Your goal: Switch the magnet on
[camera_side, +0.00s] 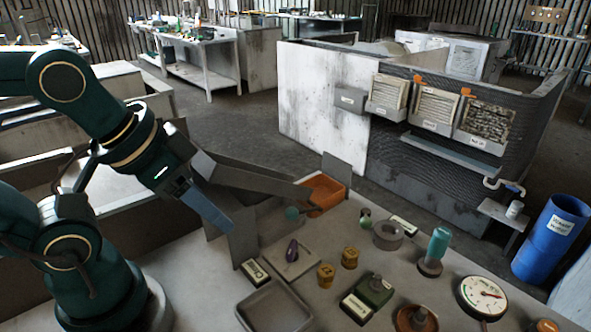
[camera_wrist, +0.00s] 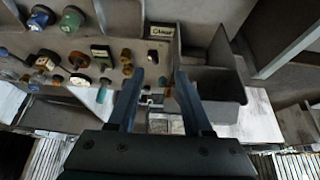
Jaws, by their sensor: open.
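My gripper (camera_side: 226,222) is above the left end of the grey bench in the side view, beside an upright grey plate. In the wrist view my gripper (camera_wrist: 159,74) has its two blue fingers apart with nothing held between them. No part is clearly readable as the magnet. A dark green block (camera_side: 376,290) with a knob on top stands near the front of the bench, behind a small label plate (camera_side: 356,307). It could be a switchable magnet, but I cannot tell its switch position. My gripper is well to the left of it.
Yellow-brown pieces (camera_side: 326,275), a purple part (camera_side: 292,251) on a plate, an empty grey tray (camera_side: 274,306), a teal-topped post (camera_side: 436,250) and a dial gauge (camera_side: 483,296) stand on the bench. An orange bin (camera_side: 322,193) is at its back edge.

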